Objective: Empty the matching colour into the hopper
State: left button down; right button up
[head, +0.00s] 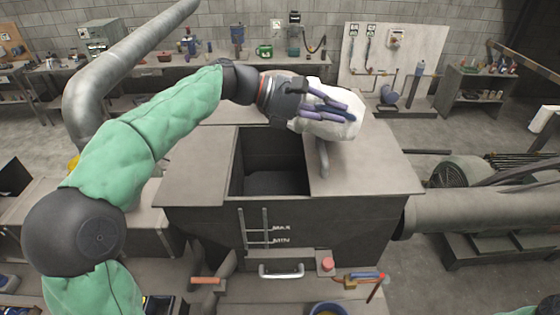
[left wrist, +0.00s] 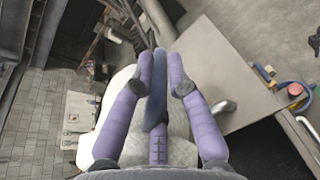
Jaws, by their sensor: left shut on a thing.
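My left gripper (head: 325,103) is shut on a whitish sack (head: 340,124) and holds it over the right part of the hopper top. In the left wrist view the purple fingers (left wrist: 165,80) close on a flat blue-grey strip (left wrist: 155,95) at the sack; the pale sack (left wrist: 115,120) bulges below and beside them. The grey metal hopper (head: 350,220) has a dark square opening (head: 275,182) left of the sack. MAX and MIN marks show on its front. The sack's underside is partly hidden. My right gripper is out of view.
A curved handle (head: 323,160) stands on the hopper top below the sack. A red button (head: 327,264), a front handle (head: 281,270) and a blue-rimmed bowl (head: 327,309) are at the front. A thick pipe (head: 480,208) runs off right.

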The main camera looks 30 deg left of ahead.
aim_at(316, 125)
pick_arm(q)
jog(key=shift+a+r, duration=0.1)
jog(key=shift+r, duration=0.7)
jog(key=shift+w+a+f+b, duration=0.15)
jog(key=shift+w+a+b, duration=0.1)
jog(key=shift+b, duration=0.25)
jog(key=shift+a+f+t+h+b, duration=0.3)
jog(key=shift+a+f+h+b, duration=0.2)
jog(key=shift+b, duration=0.75)
jog(key=b, duration=0.1)
jog(key=a+t+b, duration=0.1)
jog(key=b, duration=0.1)
jog(key=shift+s+f+h, duration=0.2)
jog(key=shift+s+h, duration=0.1)
jog(key=shift+s, duration=0.1)
jog(key=a+t+b, duration=0.1)
jog(key=b, duration=0.3)
jog(key=shift+f+h, duration=0.1)
jog(key=shift+h, duration=0.2)
jog(key=shift+r, duration=0.2)
jog(key=shift+w+d+r+p, duration=0.1)
jog(key=shift+w+p, duration=0.15)
jog(key=shift+p, duration=0.55)
jog(key=shift+f, duration=0.2)
jog(key=shift+r, duration=0.1)
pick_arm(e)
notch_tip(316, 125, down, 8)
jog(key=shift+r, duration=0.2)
